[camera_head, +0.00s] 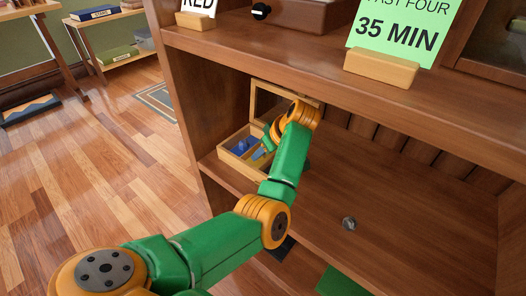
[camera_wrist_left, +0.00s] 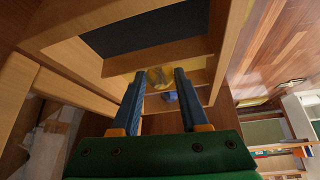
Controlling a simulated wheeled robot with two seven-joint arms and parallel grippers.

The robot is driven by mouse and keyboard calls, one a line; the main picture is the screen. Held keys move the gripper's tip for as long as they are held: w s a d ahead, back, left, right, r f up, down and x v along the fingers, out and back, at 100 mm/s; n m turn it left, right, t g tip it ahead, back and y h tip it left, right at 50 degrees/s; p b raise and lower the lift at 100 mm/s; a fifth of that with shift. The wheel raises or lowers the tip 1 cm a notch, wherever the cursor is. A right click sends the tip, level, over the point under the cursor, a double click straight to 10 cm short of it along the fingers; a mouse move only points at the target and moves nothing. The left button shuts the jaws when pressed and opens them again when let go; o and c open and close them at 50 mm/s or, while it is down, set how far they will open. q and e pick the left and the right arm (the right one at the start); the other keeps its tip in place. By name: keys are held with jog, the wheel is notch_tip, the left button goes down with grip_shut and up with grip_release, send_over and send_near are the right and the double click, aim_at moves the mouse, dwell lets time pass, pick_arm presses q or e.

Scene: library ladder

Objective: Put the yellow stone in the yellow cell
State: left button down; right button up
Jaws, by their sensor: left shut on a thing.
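A small wooden box (camera_head: 222,152) stands on the shelf at its left end, its lid raised, with blue showing inside. My left gripper (camera_head: 261,152) reaches into or just over the box; my own arm hides much of it. In the left wrist view, the blue fingers (camera_wrist_left: 160,77) are closed on the yellow stone, which shows between their tips (camera_wrist_left: 158,76). A blue stone (camera_wrist_left: 172,97) lies just beyond, among the box's wooden dividers. I cannot tell which cell is the yellow one, or whether the yellow stone touches the box floor. My right gripper is out of view.
A small grey object (camera_head: 348,223) lies on the otherwise clear shelf (camera_head: 410,220). The upper board carries a green "35 MIN" card (camera_head: 405,32) in a wooden holder (camera_head: 381,67) and a "RED" card. The shelf's left side panel (camera_head: 187,105) stands close to the box.

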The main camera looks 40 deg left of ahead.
pick_arm(q)
jog(key=shift+f, duration=0.15)
jog(key=shift+c, duration=2.1)
grip_release()
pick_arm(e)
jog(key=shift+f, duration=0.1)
pick_arm(q)
jog(key=shift+r, duration=0.2)
jog(key=p+v, duration=0.2)
jog(key=v, duration=0.5)
jog(key=shift+r+p, duration=0.2)
jog(key=shift+p, duration=0.2)
jog(key=shift+d, duration=0.1)
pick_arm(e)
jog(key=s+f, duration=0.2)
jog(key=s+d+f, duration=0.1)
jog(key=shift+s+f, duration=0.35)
